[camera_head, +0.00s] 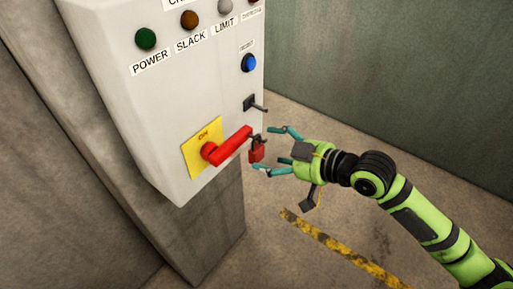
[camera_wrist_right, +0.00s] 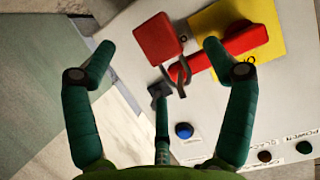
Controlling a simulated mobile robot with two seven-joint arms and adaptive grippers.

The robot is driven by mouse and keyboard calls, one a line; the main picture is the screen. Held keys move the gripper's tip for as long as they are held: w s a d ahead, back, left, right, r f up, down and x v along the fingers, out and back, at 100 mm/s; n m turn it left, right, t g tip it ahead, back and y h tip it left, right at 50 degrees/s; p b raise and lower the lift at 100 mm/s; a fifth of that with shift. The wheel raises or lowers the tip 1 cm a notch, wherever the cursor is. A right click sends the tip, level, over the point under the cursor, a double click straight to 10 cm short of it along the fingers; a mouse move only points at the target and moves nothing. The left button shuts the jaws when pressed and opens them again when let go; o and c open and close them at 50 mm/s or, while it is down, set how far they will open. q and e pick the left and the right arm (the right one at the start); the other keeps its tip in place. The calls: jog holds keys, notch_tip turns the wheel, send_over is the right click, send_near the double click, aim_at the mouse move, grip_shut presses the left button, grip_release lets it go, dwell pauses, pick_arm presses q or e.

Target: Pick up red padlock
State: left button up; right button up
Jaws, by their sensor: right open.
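The red padlock (camera_head: 257,150) hangs by its shackle near the free end of the red switch handle (camera_head: 231,144), in front of the white control box. In the right wrist view the padlock (camera_wrist_right: 157,38) is between and beyond the fingertips, nearer the right-hand one, with its grey shackle beside the handle (camera_wrist_right: 228,48). My right gripper (camera_head: 278,149) is open and empty. Its fingers reach toward the padlock from the right in the head view, and no contact shows. My left gripper is not in view.
The white control box (camera_head: 165,110) carries a yellow plate (camera_head: 192,155), several labelled lamps and a blue button (camera_head: 249,63). A dark lever (camera_head: 255,103) sticks out above the padlock. A pillar (camera_head: 215,220) stands below the box. The floor at right is clear, with a yellow-black stripe (camera_head: 340,248).

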aim_at(262, 147)
jog(key=x, duration=0.1)
jog(key=p+x, duration=0.1)
jog(key=x, duration=0.2)
jog(key=shift+w+r+p, duration=0.2)
jog(key=shift+r+p, duration=0.15)
jog(key=shift+w+a+f, duration=0.25)
jog(key=shift+f, duration=0.05)
jog(key=c, duration=1.2)
jog(key=shift+c, duration=0.8)
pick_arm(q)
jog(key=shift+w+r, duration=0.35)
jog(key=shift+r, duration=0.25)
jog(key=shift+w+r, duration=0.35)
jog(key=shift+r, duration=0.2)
pick_arm(e)
jog(key=shift+r, duration=0.1)
